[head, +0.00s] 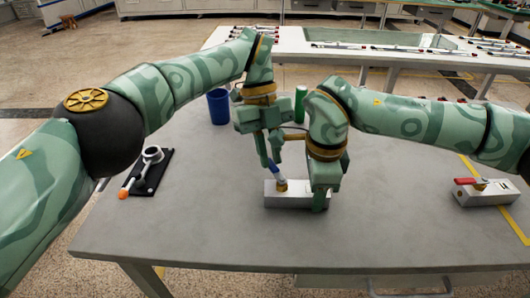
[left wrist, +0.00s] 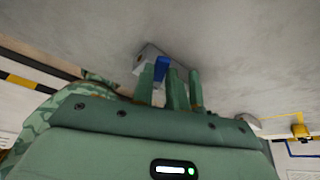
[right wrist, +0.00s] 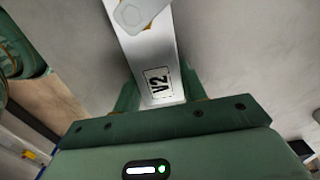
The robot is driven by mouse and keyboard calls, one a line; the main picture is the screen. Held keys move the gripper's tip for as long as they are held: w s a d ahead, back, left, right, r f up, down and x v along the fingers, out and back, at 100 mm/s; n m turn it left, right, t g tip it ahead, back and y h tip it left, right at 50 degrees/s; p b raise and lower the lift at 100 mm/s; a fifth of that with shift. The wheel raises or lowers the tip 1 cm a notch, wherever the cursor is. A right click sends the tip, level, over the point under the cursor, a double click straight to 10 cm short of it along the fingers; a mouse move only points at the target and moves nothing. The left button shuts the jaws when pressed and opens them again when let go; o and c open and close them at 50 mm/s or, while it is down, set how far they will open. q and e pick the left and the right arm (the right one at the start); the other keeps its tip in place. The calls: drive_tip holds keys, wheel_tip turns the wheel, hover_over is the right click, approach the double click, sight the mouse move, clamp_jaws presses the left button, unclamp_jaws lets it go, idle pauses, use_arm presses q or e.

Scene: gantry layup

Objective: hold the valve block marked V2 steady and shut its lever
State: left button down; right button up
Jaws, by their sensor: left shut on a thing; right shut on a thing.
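The pale valve block (head: 285,200) lies near the middle of the grey table; its V2 mark (right wrist: 158,84) shows in the right wrist view. My right gripper (head: 322,200) is shut on the block's right end, with a finger on either side in the right wrist view (right wrist: 158,98). The blue lever (head: 277,172) rises from a brass stem on the block and leans up to the left. My left gripper (head: 269,158) is shut on the lever's upper end, partly hiding it. In the left wrist view the lever (left wrist: 162,66) shows between the fingers.
A second block with a red lever (head: 485,190) sits at the table's right. A black plate with a pale fitting and orange knob (head: 123,194) lies at left. A blue cup (head: 218,106) and a green cylinder (head: 301,103) stand behind my grippers. The front table is clear.

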use_arm(q)
drive_tip(key=shift+w+d+m, duration=0.1)
drive_tip(key=shift+d+m, duration=0.05)
drive_tip(key=shift+m, duration=0.25)
drive_tip(key=c, duration=1.4)
unclamp_jaws()
